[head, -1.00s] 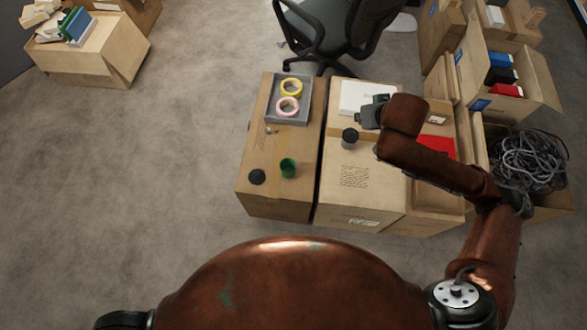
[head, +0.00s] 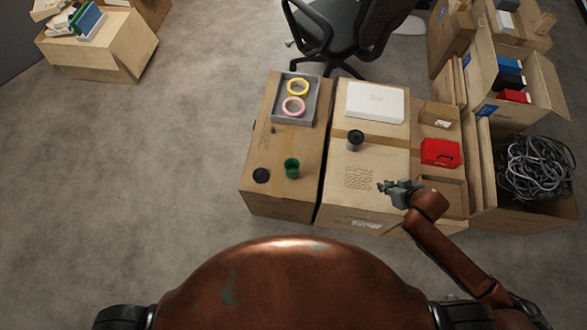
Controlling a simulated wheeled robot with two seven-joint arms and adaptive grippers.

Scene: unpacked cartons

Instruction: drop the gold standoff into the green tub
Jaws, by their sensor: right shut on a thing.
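The green tub (head: 292,168) stands upright on the near part of the left carton in the head view. My right gripper (head: 383,187) is above the near right part of the middle carton, to the right of the tub and apart from it. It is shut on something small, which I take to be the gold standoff. The piece is too small and too hidden by the fingers to make out. My left gripper is not in view.
A black disc (head: 261,175) lies left of the tub. A grey tray (head: 313,100) holds yellow and pink tape rolls. A dark cup (head: 355,140), white box (head: 375,102) and red box (head: 440,152) stand around. A small dark thing (head: 272,130) lies near the tray.

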